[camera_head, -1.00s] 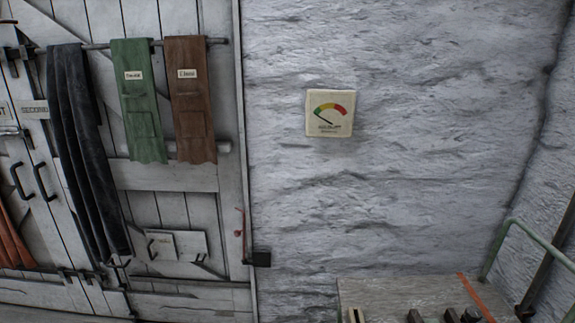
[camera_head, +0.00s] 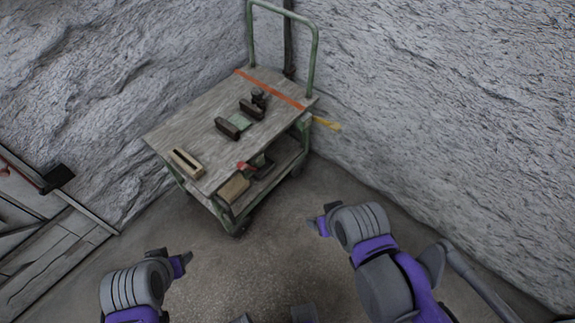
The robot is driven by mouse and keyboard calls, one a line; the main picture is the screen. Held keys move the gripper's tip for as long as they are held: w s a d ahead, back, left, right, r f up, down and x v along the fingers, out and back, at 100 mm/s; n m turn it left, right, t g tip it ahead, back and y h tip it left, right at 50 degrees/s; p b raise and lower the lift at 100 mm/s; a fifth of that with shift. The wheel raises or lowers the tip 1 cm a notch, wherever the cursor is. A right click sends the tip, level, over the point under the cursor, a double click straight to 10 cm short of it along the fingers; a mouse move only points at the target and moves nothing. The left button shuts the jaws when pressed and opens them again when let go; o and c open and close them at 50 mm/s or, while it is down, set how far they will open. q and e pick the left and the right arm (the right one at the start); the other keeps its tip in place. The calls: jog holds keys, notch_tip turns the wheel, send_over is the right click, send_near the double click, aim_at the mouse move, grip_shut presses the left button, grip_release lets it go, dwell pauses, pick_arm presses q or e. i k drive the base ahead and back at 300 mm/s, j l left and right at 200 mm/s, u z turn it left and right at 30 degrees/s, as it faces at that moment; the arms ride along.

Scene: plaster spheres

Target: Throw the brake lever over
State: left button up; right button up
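A cart (camera_head: 165,137) with a wooden top and green frame stands in the corner. A yellow lever-like piece (camera_head: 327,124) sticks out at its right end, below the top. A small red-ended piece (camera_head: 243,166) shows at the front edge, near the lower shelf. I cannot tell which of these is the brake lever. My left gripper (camera_head: 176,260) is low at left, in front of the cart and apart from it. My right gripper (camera_head: 318,225) is front right of the cart, also apart from it. Both seem empty; their finger openings are not clear.
A green handle (camera_head: 317,55) rises behind. Rough walls (camera_head: 430,110) enclose the corner. The floor (camera_head: 235,275) in front is clear.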

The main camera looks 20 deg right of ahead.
aim_at(241, 165)
jog(key=i+z, duration=0.25)
jog(key=z, duration=0.15)
jog(key=i+j+z, duration=0.15)
jog(key=z, duration=0.2)
jog(key=i+j+z, duration=0.2)
jog(key=z, duration=0.2)
jog(key=i, duration=0.1)
